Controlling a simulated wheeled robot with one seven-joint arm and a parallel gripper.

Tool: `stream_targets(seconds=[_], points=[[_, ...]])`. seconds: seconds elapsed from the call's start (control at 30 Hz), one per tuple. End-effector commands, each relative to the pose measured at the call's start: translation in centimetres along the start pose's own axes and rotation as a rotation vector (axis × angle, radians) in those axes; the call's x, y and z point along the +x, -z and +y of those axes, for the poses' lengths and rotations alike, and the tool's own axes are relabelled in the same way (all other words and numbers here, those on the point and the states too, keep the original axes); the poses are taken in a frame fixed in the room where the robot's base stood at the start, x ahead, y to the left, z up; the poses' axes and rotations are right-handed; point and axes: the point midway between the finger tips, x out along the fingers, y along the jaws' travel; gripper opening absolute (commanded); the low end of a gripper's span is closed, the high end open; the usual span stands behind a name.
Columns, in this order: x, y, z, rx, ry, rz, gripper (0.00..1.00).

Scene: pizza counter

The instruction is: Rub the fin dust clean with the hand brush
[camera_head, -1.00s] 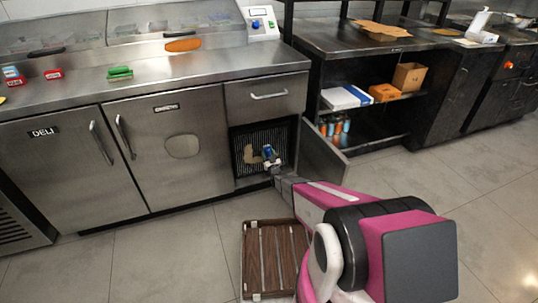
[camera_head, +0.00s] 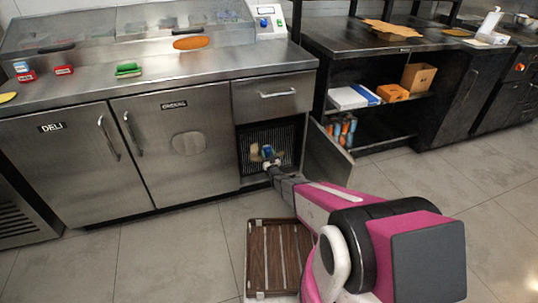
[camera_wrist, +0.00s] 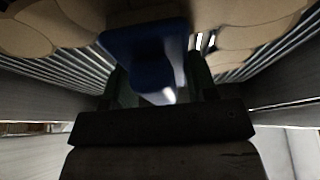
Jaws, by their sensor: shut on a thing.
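The fin panel (camera_head: 284,138) is a dark ribbed grille inside the open lower compartment. Tan dust patches (camera_head: 254,150) lie on it beside the brush. In the wrist view the dust (camera_wrist: 28,36) spreads across the top on both sides, over the slanted fins (camera_wrist: 78,68). The hand brush (camera_head: 266,153) is blue and sits in front of the fins. It also shows in the wrist view (camera_wrist: 145,45). My gripper (camera_head: 268,163) reaches into the compartment and is shut on the brush. The bristles and their contact with the fins are hidden.
The compartment door (camera_head: 325,155) stands open to the right of my arm. A brown slatted wooden crate (camera_head: 257,292) is on the floor below. The steel counter (camera_head: 215,62) overhangs the compartment. The floor to the left is clear.

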Motion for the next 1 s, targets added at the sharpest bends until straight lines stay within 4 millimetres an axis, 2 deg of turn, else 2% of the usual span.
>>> stream_targets(seconds=[0.37,0.67,1.0], points=[[0.1,0.0,-2.1,0.001,0.0,0.0,0.19],[0.0,0.1,-2.3,0.0,0.0,0.0,0.19],[0.1,0.0,-4.5,0.001,0.0,0.0,0.19]])
